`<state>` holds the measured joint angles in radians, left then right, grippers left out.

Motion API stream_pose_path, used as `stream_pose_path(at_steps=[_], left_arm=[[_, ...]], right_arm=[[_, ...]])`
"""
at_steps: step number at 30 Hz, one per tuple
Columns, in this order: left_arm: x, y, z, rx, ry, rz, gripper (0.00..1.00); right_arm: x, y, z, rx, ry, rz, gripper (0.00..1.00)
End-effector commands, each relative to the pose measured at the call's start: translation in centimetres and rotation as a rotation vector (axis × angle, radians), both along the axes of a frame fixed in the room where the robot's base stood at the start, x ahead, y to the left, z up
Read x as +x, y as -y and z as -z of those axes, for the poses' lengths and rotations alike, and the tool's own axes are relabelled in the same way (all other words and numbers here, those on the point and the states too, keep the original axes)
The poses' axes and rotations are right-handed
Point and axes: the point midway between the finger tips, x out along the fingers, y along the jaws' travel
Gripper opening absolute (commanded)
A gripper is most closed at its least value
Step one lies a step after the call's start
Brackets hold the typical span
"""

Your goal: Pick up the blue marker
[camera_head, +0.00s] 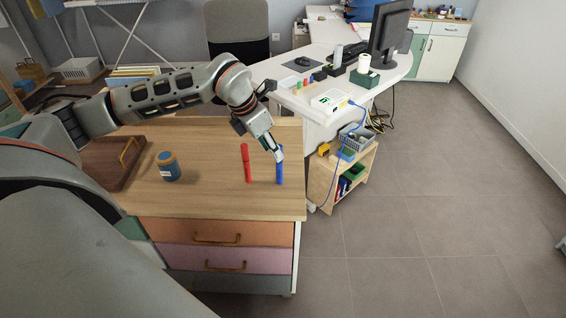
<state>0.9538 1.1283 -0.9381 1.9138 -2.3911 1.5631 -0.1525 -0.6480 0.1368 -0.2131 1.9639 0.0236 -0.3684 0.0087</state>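The blue marker (280,176) stands upright near the right edge of the wooden top of the drawer cabinet (215,205). My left gripper (277,154) is at the marker's upper part, coming from above and left. Its fingers overlap the marker there and hide some of it. I cannot tell whether the fingers are closed on it or only beside it. My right gripper is not in view.
A red marker (246,165) stands upright just left of the blue one. A blue jar (168,167) and a brown wooden tray (128,178) are further left. A white desk (310,75) with a monitor (388,30) stands behind. The cabinet's front middle is clear.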

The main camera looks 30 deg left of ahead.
Motion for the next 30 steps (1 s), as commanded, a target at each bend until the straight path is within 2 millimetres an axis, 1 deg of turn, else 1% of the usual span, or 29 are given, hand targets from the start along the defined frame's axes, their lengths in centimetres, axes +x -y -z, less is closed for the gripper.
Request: stream_pose_path(at_steps=[3,8,11,18,22,28,29,30], left_arm=[[0.3,0.2,0.9,-0.003,-0.003,0.001,0.33],[0.9,0.5,2.5,-0.003,-0.003,0.002,0.33],[1.3,0.6,3.4,-0.003,-0.002,0.002,0.33],[2.6,1.0,6.4,-0.005,-0.003,0.002,0.33],[2.9,1.0,7.1,-0.003,-0.001,0.002,0.33],[3.0,1.0,7.1,-0.003,0.0,0.002,0.33],[3.0,1.0,7.1,-0.003,0.0,0.002,0.31],[3.0,1.0,7.1,-0.003,0.0,0.002,0.2]], right_arm=[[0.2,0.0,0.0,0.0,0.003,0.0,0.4],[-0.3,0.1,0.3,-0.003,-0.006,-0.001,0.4],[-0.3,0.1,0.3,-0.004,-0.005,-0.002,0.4],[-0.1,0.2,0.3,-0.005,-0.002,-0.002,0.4],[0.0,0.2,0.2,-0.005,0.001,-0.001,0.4],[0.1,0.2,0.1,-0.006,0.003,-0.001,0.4],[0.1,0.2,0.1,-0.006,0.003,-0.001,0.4],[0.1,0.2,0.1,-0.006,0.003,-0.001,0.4]])
